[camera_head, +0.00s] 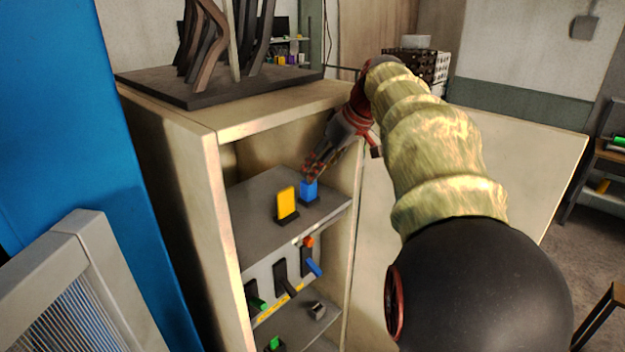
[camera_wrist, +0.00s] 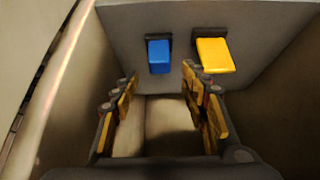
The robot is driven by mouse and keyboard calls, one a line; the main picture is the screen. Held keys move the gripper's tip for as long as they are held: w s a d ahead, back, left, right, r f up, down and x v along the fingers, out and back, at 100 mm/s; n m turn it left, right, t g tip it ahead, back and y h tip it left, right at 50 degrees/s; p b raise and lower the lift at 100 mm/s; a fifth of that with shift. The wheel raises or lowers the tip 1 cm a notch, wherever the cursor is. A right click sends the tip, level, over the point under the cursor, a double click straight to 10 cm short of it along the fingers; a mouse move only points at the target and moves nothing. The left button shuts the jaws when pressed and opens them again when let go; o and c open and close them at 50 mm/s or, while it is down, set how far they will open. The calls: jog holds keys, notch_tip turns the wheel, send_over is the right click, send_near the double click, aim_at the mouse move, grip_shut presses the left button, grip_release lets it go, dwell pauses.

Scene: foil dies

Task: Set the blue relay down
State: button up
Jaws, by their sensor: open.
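The blue relay (camera_head: 309,190) is a small blue block standing upright in a dark base on the cabinet's upper grey shelf (camera_head: 262,232). My gripper (camera_head: 315,165) reaches in from the upper right, its fingertips close above the relay. In the wrist view the blue relay (camera_wrist: 158,57) lies just beyond the open fingertips (camera_wrist: 159,80), roughly in line with the gap between them. The jaws are apart and nothing is held. Any touch between a finger and the relay cannot be told.
A yellow block (camera_head: 287,203) stands in a dark base just left of the relay; it also shows in the wrist view (camera_wrist: 215,55). The cabinet side wall (camera_head: 357,170) and open door (camera_head: 480,190) flank my arm.

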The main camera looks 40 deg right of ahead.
jog(key=shift+v, duration=2.2)
